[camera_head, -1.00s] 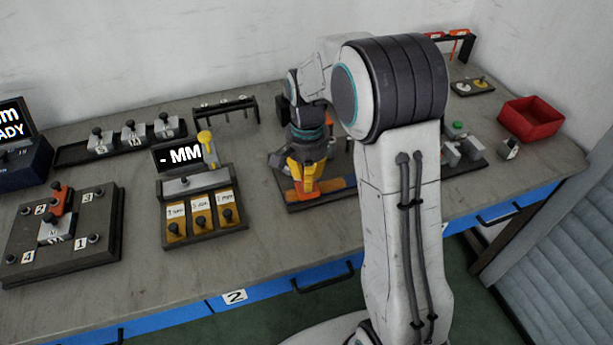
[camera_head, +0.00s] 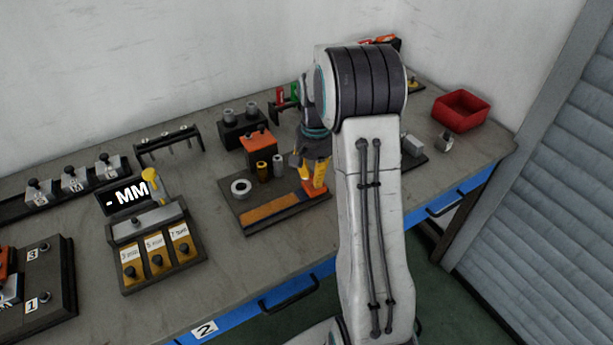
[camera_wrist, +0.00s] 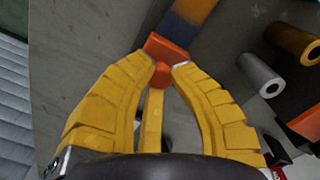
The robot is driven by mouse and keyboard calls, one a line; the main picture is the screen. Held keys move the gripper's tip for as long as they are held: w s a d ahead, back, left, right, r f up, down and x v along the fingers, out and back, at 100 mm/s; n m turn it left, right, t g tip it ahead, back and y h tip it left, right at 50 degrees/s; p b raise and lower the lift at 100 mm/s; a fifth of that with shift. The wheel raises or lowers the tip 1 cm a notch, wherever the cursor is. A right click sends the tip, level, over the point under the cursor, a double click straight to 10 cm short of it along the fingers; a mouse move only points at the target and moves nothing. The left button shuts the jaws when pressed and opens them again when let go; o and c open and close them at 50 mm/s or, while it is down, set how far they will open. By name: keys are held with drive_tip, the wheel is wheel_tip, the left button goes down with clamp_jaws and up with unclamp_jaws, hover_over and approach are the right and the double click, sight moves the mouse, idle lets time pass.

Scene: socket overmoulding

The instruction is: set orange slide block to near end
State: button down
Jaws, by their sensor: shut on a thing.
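The orange slide block (camera_wrist: 166,49) sits at one end of a track strip (camera_wrist: 188,22) coloured orange and dark blue. My gripper (camera_wrist: 164,68) is shut on its round orange knob, with a yellow finger on each side. In the head view the block (camera_head: 308,190) is at the right end of the strip (camera_head: 268,212), on a dark base plate (camera_head: 250,228). My gripper (camera_head: 316,178) stands over it, pointing down. My arm hides part of the plate's right side.
A white ring (camera_head: 241,187), a brass cylinder (camera_head: 263,171) and a grey cylinder (camera_head: 278,164) stand behind the strip. A display unit (camera_head: 150,222) with labelled levers is to the left. A red bin (camera_head: 461,110) stands at the right.

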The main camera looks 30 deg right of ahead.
drive_tip(key=shift+d+f, duration=0.1)
drive_tip(key=shift+f, duration=0.05)
drive_tip(key=c, duration=1.3)
unclamp_jaws()
drive_tip(key=shift+d, duration=0.2)
drive_tip(key=shift+c, duration=0.2)
drive_tip(key=o, duration=0.3)
drive_tip(key=shift+a, duration=0.1)
wheel_tip(320, 180, up, 12)
